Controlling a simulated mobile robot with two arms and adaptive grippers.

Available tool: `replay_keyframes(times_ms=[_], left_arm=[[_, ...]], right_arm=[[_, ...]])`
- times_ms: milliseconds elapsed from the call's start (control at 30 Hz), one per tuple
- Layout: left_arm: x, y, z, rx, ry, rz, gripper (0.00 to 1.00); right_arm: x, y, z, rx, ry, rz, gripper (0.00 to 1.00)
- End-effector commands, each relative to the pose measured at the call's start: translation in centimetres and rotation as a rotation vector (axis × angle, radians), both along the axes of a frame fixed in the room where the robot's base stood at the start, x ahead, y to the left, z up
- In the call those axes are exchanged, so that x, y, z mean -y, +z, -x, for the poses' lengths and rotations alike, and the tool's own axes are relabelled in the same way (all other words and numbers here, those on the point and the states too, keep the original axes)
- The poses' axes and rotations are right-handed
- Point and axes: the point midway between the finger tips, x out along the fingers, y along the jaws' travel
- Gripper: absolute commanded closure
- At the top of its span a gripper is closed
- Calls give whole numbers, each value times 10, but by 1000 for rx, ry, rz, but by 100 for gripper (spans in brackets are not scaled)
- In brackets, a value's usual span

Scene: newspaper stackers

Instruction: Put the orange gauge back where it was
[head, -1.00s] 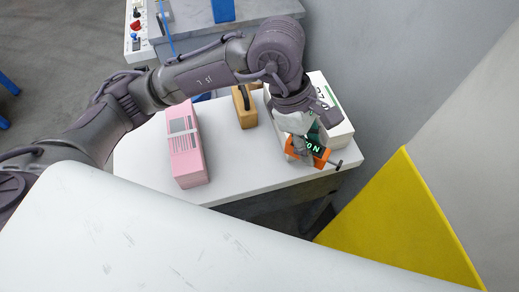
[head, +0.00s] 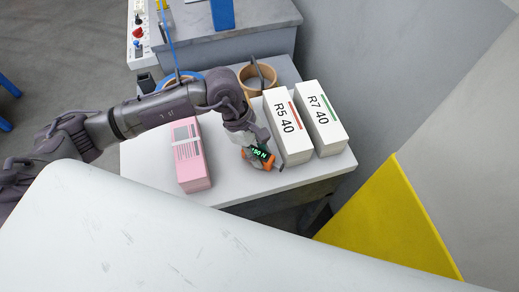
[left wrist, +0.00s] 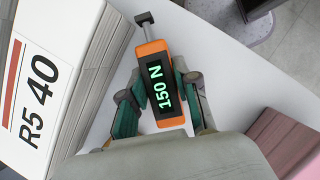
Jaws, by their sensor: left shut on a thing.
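The gauge is over the white table (head: 245,192), between the pink box and the R5 40 box. I cannot tell whether it touches the table. My right gripper is not in view.
The white R5 40 box (head: 288,125) stands close to the gauge's right, with the R7 40 box (head: 320,118) beyond. The pink box (head: 192,160) is on the left. A tan round holder (head: 246,75) stands behind. A yellow panel (head: 390,230) and grey walls bound the right.

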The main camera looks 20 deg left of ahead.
Motion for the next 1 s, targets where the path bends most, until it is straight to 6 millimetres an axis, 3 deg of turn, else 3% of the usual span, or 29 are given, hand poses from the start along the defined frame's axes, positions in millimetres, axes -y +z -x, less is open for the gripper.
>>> replay_keyframes(times_ms=[367,400,500,833,1000], left_arm=[[0,-5,-1,3,-1,0,100],[0,-4,0,2,0,0,63],[0,-4,0,1,-1,0,46],[0,-2,0,1,-1,0,44],[-6,12,-3,7,1,-1,44]], right_arm=[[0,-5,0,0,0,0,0],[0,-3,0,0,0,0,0],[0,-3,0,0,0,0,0],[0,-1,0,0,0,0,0],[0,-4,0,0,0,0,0]])
